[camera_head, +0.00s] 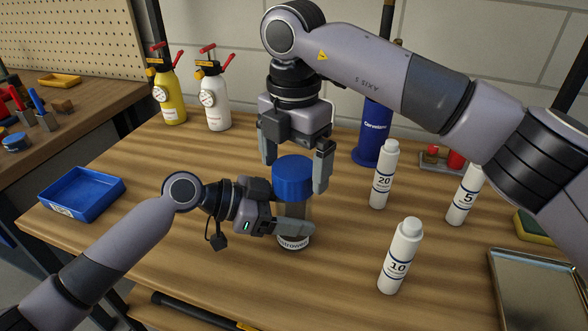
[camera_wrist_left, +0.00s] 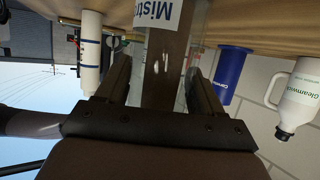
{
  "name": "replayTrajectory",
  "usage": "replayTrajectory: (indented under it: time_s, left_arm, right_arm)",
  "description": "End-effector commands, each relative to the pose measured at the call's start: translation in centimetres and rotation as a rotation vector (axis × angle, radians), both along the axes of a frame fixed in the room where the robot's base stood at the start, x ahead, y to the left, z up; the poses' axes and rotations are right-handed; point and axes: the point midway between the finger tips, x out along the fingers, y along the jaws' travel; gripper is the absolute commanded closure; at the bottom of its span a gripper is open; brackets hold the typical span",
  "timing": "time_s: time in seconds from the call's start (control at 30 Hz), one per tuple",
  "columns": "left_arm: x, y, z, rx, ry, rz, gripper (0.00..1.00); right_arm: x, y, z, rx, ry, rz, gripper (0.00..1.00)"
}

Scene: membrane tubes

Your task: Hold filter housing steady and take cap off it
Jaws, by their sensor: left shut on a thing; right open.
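The filter housing (camera_head: 291,238), a clear dark-tinted cylinder with a white label near its base, stands upright on the wooden bench. Its blue cap (camera_head: 292,178) sits on top. My left gripper (camera_head: 293,226) comes in from the left and is shut on the housing body below the cap. In the left wrist view the housing (camera_wrist_left: 166,70) is between the two fingers, and the cap is out of sight. My right gripper (camera_head: 295,174) points down from above, open, with one finger on each side of the cap; I cannot tell whether they touch it.
White bottles marked 20 (camera_head: 383,178), 10 (camera_head: 400,258) and 5 (camera_head: 464,196) stand to the right. A blue cylinder (camera_head: 371,133) and yellow (camera_head: 170,95) and white (camera_head: 214,100) spray bottles are behind. A blue tray (camera_head: 82,194) is left; a metal tray (camera_head: 541,293) is front right.

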Motion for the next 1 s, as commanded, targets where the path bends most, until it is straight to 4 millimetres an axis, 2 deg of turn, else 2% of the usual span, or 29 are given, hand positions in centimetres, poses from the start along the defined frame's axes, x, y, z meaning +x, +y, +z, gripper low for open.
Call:
replayTrajectory:
  time_s: [0.13, 0.2, 0.5, 0.67, 1.0]
  left_arm:
    - [0.0, 0.0, 0.0, -0.001, 0.000, 0.000, 1.00]
    - [0.0, 0.0, 0.0, -0.001, 0.000, 0.000, 1.00]
    - [0.0, 0.0, 0.0, -0.001, 0.000, 0.000, 1.00]
    - [0.0, 0.0, 0.0, -0.001, 0.000, 0.000, 1.00]
    - [0.0, 0.0, 0.1, -0.001, 0.000, 0.000, 1.00]
  right_arm:
    - [0.0, 0.0, 2.1, -0.001, -0.002, 0.000, 0.01]
    - [0.0, 0.0, 2.5, 0.000, 0.000, 0.000, 0.07]
    - [0.0, 0.0, 5.7, -0.001, -0.002, -0.001, 0.07]
    - [0.0, 0.0, 4.1, -0.001, 0.003, 0.000, 0.07]
    - [0.0, 0.0, -0.9, 0.000, 0.003, -0.001, 0.07]
